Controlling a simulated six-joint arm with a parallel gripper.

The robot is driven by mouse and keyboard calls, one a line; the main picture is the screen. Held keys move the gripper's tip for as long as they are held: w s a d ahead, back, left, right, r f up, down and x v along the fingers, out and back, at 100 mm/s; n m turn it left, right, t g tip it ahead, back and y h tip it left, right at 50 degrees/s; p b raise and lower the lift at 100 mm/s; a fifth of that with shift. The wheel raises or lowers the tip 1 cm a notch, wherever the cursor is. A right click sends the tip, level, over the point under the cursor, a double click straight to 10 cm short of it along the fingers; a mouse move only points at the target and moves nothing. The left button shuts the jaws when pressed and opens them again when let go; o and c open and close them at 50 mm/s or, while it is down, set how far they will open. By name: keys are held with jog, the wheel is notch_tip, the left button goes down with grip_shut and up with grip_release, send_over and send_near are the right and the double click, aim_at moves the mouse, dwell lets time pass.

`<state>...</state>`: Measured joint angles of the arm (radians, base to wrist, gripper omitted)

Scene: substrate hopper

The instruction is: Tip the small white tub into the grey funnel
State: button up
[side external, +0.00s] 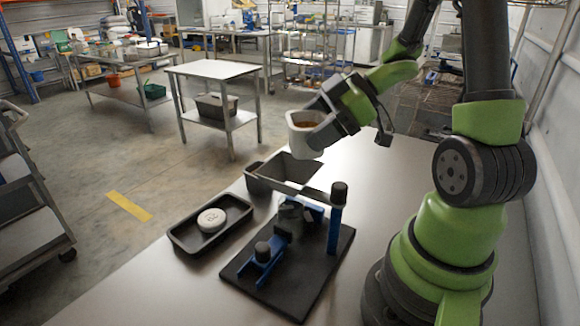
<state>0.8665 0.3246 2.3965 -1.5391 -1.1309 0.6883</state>
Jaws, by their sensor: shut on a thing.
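My gripper (318,122) is shut on the small white tub (306,146), which has brown material inside. The tub looks close to upright, with its open top facing up. It is held in the air, above and slightly right of the grey funnel (288,170) in this view. I cannot tell the exact gap between tub and funnel.
The stand's black base plate (252,272) lies on the light table (200,292). A black tray (183,240) with a round white object (211,219) lies left of it.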

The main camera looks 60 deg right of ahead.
aim_at(297, 120)
jog(key=n, duration=0.2)
jog(key=w+n, duration=0.1)
jog(key=shift+d+r+n, duration=0.3)
jog(key=shift+r, duration=0.05)
jog(key=n, duration=0.3)
jog(key=shift+w+d+r+n, duration=0.1)
jog(key=shift+w+r+n, duration=0.1)
jog(key=shift+w+n, duration=0.2)
jog(key=n, duration=0.3)
jog(key=shift+w, duration=0.35)
jog(key=n, duration=0.3)
jog(key=shift+w+a+t, duration=0.2)
jog(key=shift+w+t, duration=0.05)
jog(key=shift+t, duration=0.05)
jog(key=n, duration=0.4)
jog(key=shift+w+a+f+n, duration=0.15)
jog(key=shift+a+f+n, duration=0.05)
jog(key=shift+a+n, duration=0.2)
jog(key=n, duration=0.2)
jog(key=a+n, duration=0.1)
jog(key=shift+f+n+y, duration=0.35)
jog(key=shift+n+y, duration=0.05)
jog(key=n, duration=0.3)
jog(key=shift+a+r, duration=0.1)
jog(key=shift+a, duration=0.2)
jog(key=shift+s+a+n, duration=0.2)
jog(key=shift+n, duration=0.65)
jog(key=shift+s+a+n, duration=0.2)
jog(key=shift+n, duration=0.65)
